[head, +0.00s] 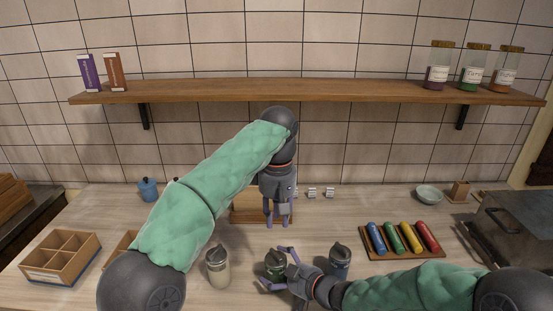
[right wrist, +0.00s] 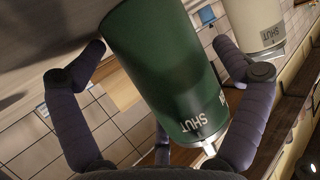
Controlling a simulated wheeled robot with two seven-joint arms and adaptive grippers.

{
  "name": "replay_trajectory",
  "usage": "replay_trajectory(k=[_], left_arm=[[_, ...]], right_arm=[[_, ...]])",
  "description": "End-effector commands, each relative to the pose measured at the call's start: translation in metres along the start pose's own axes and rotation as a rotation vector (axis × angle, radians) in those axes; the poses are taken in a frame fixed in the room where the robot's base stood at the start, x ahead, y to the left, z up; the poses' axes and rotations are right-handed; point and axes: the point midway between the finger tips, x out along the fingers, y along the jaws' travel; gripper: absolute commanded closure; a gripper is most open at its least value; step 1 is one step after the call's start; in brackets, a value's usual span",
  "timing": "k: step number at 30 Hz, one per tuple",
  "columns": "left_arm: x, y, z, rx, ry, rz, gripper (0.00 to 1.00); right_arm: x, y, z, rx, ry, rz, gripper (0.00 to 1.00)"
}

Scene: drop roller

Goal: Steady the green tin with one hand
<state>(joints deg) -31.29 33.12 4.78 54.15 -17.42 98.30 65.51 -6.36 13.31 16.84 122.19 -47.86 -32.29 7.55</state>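The green tin (head: 275,266) stands on the counter in the middle of the head view, with a dark top. In the right wrist view the green tin (right wrist: 165,65) fills the centre and bears the word SHUT near one end. My right gripper (head: 275,268) has its fingers either side of the tin. In the wrist view a gap shows between the tin and the right-hand finger, so the gripper looks open around it. My left gripper (head: 276,226) points down behind the green tin, its fingertips apart and apparently empty.
A cream tin (head: 218,270) stands left of the green one and a blue tin (head: 340,262) right of it, close to my right gripper. A wooden box (head: 245,212) is behind my left gripper. A tray of coloured rollers (head: 374,253) lies right; a divided box (head: 45,276) left.

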Motion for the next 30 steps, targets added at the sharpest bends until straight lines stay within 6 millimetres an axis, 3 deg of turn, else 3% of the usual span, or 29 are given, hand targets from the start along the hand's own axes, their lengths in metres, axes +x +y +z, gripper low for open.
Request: replay_trajectory(k=[13, 30], left_arm=[[0.0, 0.0, 0.0, 0.0, 0.0, 0.0, 0.71], [0.0, 0.0, 0.0, 0.0, 0.0, 0.0, 0.71]], right_arm=[[-0.01, 0.001, -0.002, -0.002, 0.003, 0.002, 0.0], [-0.106, 0.002, -0.001, -0.001, 0.004, 0.004, 0.0]])
